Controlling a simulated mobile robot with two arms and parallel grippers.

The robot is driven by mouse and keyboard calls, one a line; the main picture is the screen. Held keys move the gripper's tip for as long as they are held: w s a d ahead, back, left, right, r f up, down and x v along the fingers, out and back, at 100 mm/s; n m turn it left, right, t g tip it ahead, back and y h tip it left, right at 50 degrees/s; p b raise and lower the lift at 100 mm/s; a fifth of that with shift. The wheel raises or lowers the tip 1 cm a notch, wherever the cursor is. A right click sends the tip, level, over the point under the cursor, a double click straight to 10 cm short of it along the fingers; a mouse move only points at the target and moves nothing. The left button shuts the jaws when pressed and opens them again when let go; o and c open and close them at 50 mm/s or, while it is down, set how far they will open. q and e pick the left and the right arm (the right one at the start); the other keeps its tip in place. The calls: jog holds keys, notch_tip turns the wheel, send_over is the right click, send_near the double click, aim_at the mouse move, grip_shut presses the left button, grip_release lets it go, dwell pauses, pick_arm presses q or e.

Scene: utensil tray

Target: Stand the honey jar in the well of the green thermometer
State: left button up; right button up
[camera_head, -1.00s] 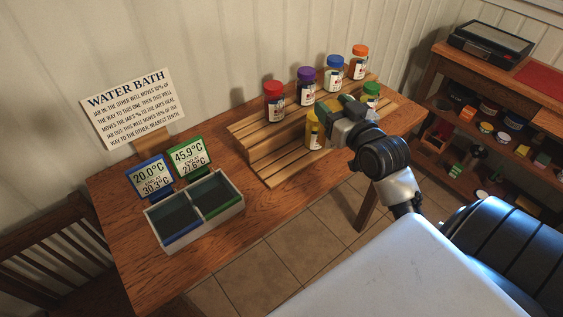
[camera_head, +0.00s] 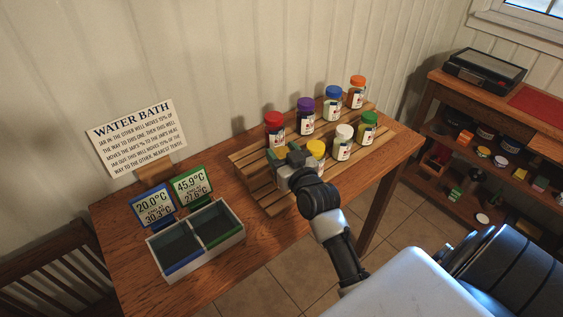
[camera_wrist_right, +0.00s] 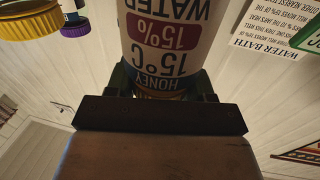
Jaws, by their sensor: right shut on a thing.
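The honey jar (camera_wrist_right: 165,40) shows in the right wrist view, its label upside down and reading HONEY, 15°C, 15% WATER. My right gripper (camera_head: 283,160) is shut on it, and in the head view the gripper and wrist hide most of the jar. The gripper is over the front left of the slatted rack. The green thermometer (camera_head: 192,186) reads 45.9°C above 27.6°C. In front of it is the right well (camera_head: 225,237), with a green front edge; it looks empty of jars. My left gripper is not in view.
The blue thermometer (camera_head: 153,206) stands by the left well (camera_head: 184,264), which has a blue edge. The slatted rack (camera_head: 247,163) holds jars with red (camera_head: 275,118), purple (camera_head: 305,103), blue, orange, yellow, white and green lids. Bare table lies between rack and wells.

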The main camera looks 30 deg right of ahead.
jog(key=shift+w+a+f, duration=0.1)
jog(key=shift+a+f, duration=0.05)
jog(key=shift+f, duration=0.05)
notch_tip(320, 180, down, 3)
jog(key=shift+r+p, duration=0.1)
jog(key=shift+p, duration=0.5)
jog(key=shift+f, duration=0.25)
jog(key=shift+f, duration=0.2)
jog(key=o, duration=1)
